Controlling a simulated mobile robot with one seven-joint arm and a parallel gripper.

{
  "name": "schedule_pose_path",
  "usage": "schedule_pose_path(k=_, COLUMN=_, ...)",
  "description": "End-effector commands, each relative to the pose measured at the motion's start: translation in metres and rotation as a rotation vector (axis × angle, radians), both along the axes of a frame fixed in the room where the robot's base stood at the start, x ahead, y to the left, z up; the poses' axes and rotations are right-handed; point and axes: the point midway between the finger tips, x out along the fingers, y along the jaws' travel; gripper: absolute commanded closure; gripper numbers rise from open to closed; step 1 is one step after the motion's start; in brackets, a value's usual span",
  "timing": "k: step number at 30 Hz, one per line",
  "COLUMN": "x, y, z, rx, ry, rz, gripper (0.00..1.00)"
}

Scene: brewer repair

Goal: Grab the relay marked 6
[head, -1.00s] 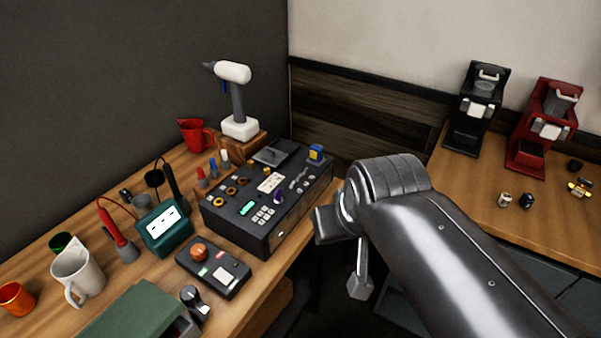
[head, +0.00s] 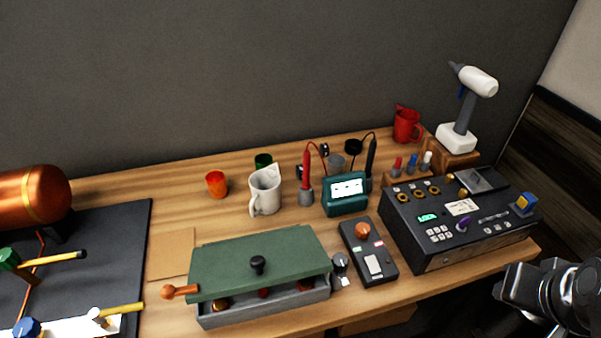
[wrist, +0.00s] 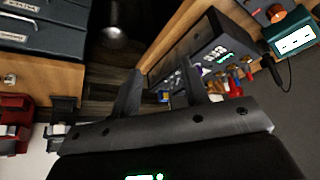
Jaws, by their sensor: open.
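I cannot pick out a relay with a readable 6 in either view. A grey box (head: 265,305) stands at the bench front with a green lid (head: 258,258) over it. Small reddish and copper-coloured things show in the gap under the lid, too hidden to identify. A small blue and yellow block (head: 525,203) sits on the right end of the black control unit (head: 460,222); no number is legible on it. My gripper (wrist: 170,85) is open and empty in the wrist view, with its fingers apart. My arm's end shows at the head view's lower right.
A black handheld box (head: 368,252) with an orange knob lies right of the grey box. Behind stand a teal meter (head: 346,194), a white mug (head: 265,190) and an orange cup (head: 216,184). A copper tank (head: 35,195) is at far left.

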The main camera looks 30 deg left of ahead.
Motion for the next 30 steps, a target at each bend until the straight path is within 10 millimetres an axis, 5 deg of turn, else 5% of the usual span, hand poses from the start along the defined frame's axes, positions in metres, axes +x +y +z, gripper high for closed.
schedule_pose_path(k=8, x=0.000, y=0.000, z=0.000, rx=0.000, ry=0.000, rz=0.000, gripper=0.59)
schedule_pose_path(k=14, x=0.000, y=0.000, z=0.000, rx=0.000, ry=0.000, rz=0.000, gripper=0.45)
schedule_pose_path(k=22, x=0.002, y=0.001, z=0.002, rx=-0.003, ry=0.002, rz=0.011, gripper=0.45)
schedule_pose_path(k=30, x=0.053, y=0.032, z=0.035, rx=-0.090, ry=0.057, rz=0.242, gripper=0.45)
